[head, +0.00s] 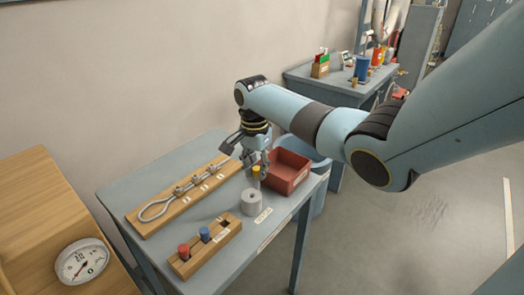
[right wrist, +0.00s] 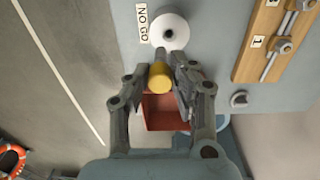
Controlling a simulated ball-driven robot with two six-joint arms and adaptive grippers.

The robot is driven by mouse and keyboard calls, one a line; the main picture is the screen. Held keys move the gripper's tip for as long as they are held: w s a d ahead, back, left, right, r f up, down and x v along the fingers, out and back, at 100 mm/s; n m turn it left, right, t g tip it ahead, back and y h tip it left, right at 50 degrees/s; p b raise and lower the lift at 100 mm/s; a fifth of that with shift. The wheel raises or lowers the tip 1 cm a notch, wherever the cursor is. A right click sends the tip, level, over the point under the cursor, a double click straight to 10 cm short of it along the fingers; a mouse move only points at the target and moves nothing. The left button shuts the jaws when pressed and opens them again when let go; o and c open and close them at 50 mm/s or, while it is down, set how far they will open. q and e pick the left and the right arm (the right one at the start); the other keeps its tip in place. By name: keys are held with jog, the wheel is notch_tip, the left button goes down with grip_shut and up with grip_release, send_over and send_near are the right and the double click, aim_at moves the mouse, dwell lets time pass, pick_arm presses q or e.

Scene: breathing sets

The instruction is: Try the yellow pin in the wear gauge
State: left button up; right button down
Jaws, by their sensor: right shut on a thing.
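The yellow pin has a yellow head (head: 256,169) and a grey shank. My right gripper (head: 254,174) is shut on it. The wear gauge (head: 251,203) is a pale grey cylinder on the table, just below and in front of the pin in the head view. In the right wrist view the yellow head (right wrist: 159,78) sits between the fingers (right wrist: 166,72). The shank points toward the gauge (right wrist: 172,27), whose centre hole shows uncovered. The pin's tip looks outside the hole; I cannot tell whether it touches the gauge. My left gripper is not in view.
A wooden rack (head: 206,246) holds a red pin (head: 184,251) and a blue pin (head: 205,234). A numbered board (head: 160,217) carries a looped metal rod. An open red bin (head: 289,170) stands right of the gauge. A "NO GO" label (right wrist: 142,23) lies beside the gauge.

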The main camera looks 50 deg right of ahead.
jog(key=shift+w+a+r+p, duration=0.15)
jog(key=shift+a+r+p, duration=0.1)
jog(key=shift+r, duration=0.2)
jog(key=shift+w+a+r+p, duration=0.1)
jog(key=shift+w+a+r, duration=0.1)
jog(key=shift+r, duration=0.25)
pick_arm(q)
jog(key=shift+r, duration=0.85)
pick_arm(e)
jog(key=shift+w+a+r, duration=0.15)
jog(key=shift+w+r, duration=0.05)
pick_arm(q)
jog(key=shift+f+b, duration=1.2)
pick_arm(e)
jog(key=shift+f, duration=2.2)
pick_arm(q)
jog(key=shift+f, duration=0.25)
pick_arm(e)
jog(key=shift+f, duration=0.45)
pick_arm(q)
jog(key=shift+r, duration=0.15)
pick_arm(e)
jog(key=shift+r, duration=0.15)
